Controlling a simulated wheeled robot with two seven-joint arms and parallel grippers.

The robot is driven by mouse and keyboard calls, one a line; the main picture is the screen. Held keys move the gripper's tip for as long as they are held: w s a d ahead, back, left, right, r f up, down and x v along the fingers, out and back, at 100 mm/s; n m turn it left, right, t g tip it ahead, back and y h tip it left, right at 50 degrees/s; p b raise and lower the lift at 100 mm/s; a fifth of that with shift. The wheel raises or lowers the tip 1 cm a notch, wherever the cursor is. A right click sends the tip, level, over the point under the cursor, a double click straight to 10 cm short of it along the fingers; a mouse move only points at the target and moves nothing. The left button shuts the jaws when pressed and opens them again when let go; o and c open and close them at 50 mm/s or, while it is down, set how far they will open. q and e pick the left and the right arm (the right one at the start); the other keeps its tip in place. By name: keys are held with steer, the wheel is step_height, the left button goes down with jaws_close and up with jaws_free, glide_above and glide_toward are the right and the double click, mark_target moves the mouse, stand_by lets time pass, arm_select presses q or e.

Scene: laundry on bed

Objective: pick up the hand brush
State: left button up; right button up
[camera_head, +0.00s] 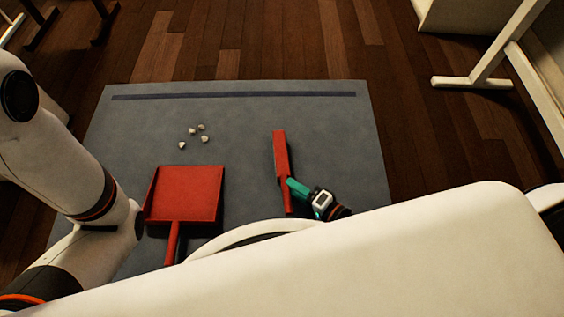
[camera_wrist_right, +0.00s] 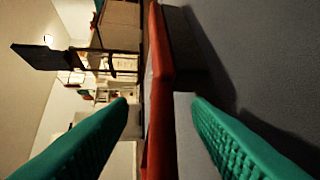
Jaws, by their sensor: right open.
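The red hand brush (camera_head: 281,152) lies on the grey mat, right of the mat's middle, with its narrow handle toward me. My right gripper (camera_head: 294,187), with teal fingers, is at the handle. In the right wrist view the red handle (camera_wrist_right: 157,140) runs through the gap between the two open fingers of the right gripper (camera_wrist_right: 161,104). I cannot tell whether either finger touches it. My left arm comes in at the left, but its gripper is not visible.
A red dustpan (camera_head: 187,194) lies on the mat (camera_head: 330,125) left of the brush. Several small pale crumpled bits (camera_head: 192,131) lie behind it. A dark stripe crosses the mat's far edge. Wooden floor surrounds the mat; a white furniture leg (camera_head: 485,65) stands at the right.

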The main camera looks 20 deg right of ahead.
mark_target(283, 173)
steer(key=shift+b+x, duration=0.45)
steer(key=shift+x, duration=1)
jaws_close()
steer(key=shift+r, duration=0.1)
